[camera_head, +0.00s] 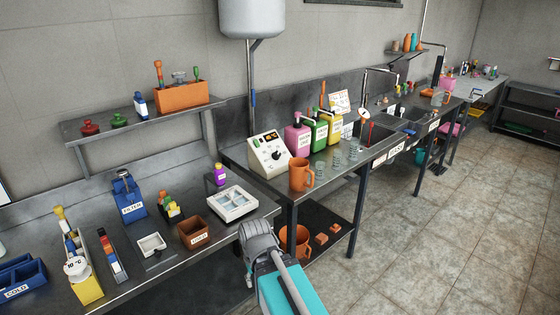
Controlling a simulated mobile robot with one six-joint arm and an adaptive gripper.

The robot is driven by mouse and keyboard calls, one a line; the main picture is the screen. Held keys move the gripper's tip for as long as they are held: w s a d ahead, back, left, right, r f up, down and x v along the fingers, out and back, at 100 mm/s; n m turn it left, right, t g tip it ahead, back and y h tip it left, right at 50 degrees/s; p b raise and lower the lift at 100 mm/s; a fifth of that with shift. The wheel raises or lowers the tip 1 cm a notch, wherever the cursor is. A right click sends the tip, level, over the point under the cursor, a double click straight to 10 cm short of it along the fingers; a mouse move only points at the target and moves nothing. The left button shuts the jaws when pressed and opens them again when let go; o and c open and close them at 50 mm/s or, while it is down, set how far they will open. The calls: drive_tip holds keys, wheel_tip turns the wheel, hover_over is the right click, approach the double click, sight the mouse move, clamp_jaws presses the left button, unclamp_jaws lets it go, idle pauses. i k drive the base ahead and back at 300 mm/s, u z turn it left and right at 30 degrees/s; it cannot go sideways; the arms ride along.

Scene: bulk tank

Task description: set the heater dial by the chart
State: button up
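A cream control box (258,160) stands on the middle counter against the back wall. Its sloped face carries a dark round dial (278,155) and a small dark display strip. The dial's setting is too small to read. A white sheet with reddish and dark marks (340,102) stands behind the bottles to the right; I cannot read it or tell if it is the chart. My gripper (257,240) is at the lower middle, in front of the counters and apart from the box. Its fingertips are not clear, and I see nothing held in it.
An orange jug (300,175), pink bottle (298,138), green bottle (320,132) and several glasses stand right of the box. A white tray (232,203) and brown bin (194,232) are on the left counter. A wall shelf (135,122) is above. The tiled floor at right is clear.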

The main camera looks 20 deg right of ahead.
sight(275, 156)
drive_tip(key=k, duration=0.15)
drive_tip(key=z, duration=0.25)
drive_tip(key=i, duration=1.2)
drive_tip(key=z, duration=0.3)
